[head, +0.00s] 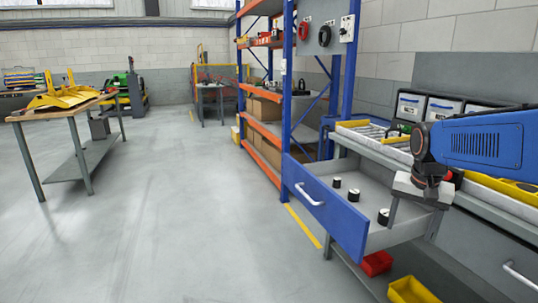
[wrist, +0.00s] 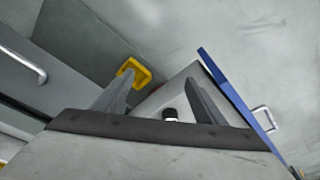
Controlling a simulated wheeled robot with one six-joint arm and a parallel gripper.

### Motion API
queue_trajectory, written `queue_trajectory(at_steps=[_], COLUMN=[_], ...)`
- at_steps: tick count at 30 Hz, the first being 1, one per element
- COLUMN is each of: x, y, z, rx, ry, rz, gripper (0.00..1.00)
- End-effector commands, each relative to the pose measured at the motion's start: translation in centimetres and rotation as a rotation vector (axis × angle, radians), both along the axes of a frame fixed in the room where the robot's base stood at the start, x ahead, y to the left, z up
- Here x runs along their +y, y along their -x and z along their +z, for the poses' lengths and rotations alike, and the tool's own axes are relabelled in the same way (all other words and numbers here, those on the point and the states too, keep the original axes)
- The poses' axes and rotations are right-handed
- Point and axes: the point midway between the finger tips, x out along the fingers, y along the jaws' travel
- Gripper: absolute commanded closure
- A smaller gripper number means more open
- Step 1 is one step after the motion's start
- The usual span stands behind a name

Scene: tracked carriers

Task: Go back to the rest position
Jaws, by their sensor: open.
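My gripper (head: 415,203) hangs from my blue arm at the right of the head view, over the near end of an open drawer (head: 372,239) with a blue front. In the wrist view its two grey fingers (wrist: 160,98) stand wide apart with nothing held between them. In the drawer are small black and white round parts; the nearest one (head: 384,216) lies close to the gripper finger. One such part (wrist: 170,114) also shows between the fingers in the wrist view, below them. Whether a finger touches it I cannot tell.
The workbench (head: 470,192) with yellow-edged trays runs along the right. A red bin (head: 376,263) and a yellow bin (head: 412,290) sit below the drawer. A blue and orange shelf rack (head: 262,130) stands behind it. The floor at left is clear up to a wooden-topped table (head: 62,110).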

Motion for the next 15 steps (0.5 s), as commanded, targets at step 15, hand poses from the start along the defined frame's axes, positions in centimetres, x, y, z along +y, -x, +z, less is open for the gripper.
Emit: queue_trajectory(at_steps=[15], x=[6.3], y=[13.6], z=[-2.6], rx=[-0.127], ry=[0.054], rz=[0.365], gripper=[0.35])
